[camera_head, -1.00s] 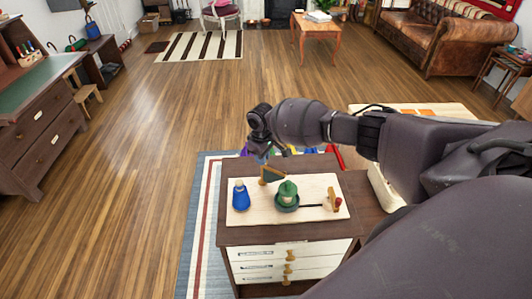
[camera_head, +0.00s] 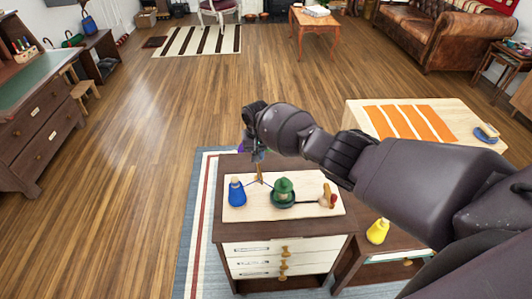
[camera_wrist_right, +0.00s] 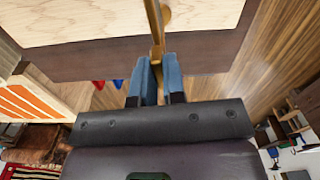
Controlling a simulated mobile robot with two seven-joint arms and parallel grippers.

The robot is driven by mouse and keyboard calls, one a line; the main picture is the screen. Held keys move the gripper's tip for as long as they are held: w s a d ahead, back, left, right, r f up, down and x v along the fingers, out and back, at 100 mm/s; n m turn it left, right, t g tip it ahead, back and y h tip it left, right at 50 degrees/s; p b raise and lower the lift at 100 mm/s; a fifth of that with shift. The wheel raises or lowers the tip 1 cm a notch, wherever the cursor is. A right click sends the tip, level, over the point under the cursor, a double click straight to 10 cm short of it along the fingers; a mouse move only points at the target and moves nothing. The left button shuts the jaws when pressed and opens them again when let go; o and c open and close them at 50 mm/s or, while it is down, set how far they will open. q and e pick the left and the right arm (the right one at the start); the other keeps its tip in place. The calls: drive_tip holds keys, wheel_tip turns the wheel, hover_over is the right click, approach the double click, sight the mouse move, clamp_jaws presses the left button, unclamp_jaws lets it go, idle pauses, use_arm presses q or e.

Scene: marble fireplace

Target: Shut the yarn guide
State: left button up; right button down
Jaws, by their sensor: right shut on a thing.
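A light wooden board (camera_head: 299,212) lies on a dark brown cabinet. A thin brass-coloured piece, which I take to be the yarn guide (camera_head: 260,172), stands at the board's back edge. In the right wrist view it is a brass bar (camera_wrist_right: 155,22) running from the board to my fingers. My right gripper (camera_head: 257,157) is shut on its end; the blue-grey fingertips (camera_wrist_right: 157,62) close around the bar. A blue cone (camera_head: 237,193), a green spool on a dark base (camera_head: 284,192) and a wooden piece with a red knob (camera_head: 328,196) stand on the board. My left gripper is not in view.
The cabinet front (camera_head: 284,247) has white drawers with brass knobs. A yellow cone (camera_head: 378,231) stands on a lower brown surface to the right. A pale table with orange stripes (camera_head: 420,118) is behind my right arm. Open floor lies left of the rug.

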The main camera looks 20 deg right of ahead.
drive_tip(key=shift+m, duration=0.6)
drive_tip(key=c, duration=1.2)
unclamp_jaws()
drive_tip(key=shift+r, duration=0.1)
drive_tip(key=shift+r+p, duration=0.45)
drive_tip(key=shift+r, duration=0.1)
wheel_tip(320, 180, up, 10)
drive_tip(key=p, duration=0.1)
drive_tip(key=shift+f+p, duration=0.2)
drive_tip(key=shift+p, duration=0.15)
